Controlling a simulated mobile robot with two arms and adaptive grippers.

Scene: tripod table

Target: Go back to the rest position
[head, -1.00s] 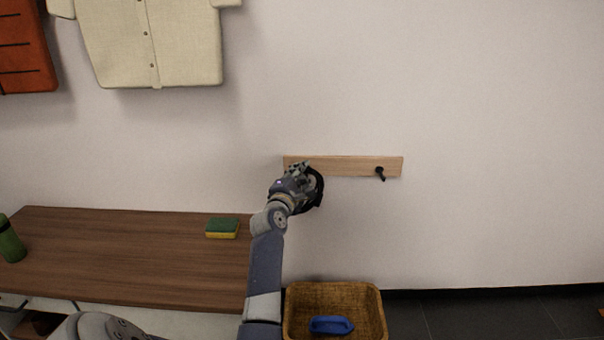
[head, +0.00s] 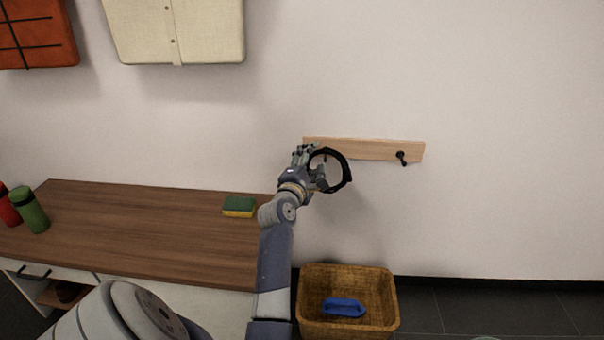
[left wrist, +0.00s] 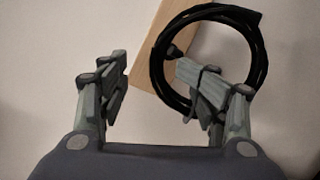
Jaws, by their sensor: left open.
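My left gripper (head: 312,160) is open beside a black coiled cable (head: 348,178), at the left end of a wooden peg rail (head: 365,149) on the wall. In the left wrist view the fingers of my left gripper (left wrist: 160,80) are spread wide. The coil (left wrist: 262,60) shows there as a ring around the dark tip of a peg (left wrist: 172,51), and the rail (left wrist: 145,75) is behind. The right-hand finger overlaps the lower part of the ring; I cannot tell whether it passes through it or touches it. My right gripper is not in view.
A wicker basket (head: 388,322) with a blue item (head: 343,307) stands on the floor below. A wooden-topped cabinet (head: 140,235) at left bears a sponge (head: 239,206), a green bottle (head: 30,210) and a red one (head: 8,207). The wall right of the rail is clear.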

